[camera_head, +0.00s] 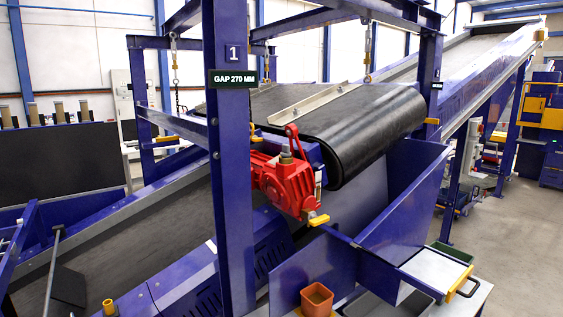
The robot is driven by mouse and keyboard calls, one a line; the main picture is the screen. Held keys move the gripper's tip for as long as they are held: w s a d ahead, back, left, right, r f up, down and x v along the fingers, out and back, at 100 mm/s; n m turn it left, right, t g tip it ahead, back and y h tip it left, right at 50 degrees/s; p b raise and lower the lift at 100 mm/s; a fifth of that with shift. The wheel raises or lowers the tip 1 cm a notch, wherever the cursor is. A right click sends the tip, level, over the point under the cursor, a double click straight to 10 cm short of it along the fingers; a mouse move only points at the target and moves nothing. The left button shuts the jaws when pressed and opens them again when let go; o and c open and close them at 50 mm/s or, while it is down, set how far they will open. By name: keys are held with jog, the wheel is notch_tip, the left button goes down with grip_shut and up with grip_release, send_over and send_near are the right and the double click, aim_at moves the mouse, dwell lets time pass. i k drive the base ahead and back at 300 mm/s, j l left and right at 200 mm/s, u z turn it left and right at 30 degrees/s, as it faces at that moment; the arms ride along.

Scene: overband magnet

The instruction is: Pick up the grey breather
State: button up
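The red gearbox (285,182) sits at the end of the black magnet belt (375,135), in the middle of the view. A small dull grey-brown fitting (286,157) stands upright on top of it, beside a red lever (296,140). It may be the grey breather, but it is too small to tell for sure. I see no other clear grey breather. My gripper is not in view.
A blue post (230,160) with a "GAP 270 MM" sign stands just left of the gearbox.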

aim_at(286, 153)
jog(key=i+l, duration=0.35)
jog(key=l, duration=0.15)
jog(key=i+l, duration=0.35)
jog(key=l, duration=0.15)
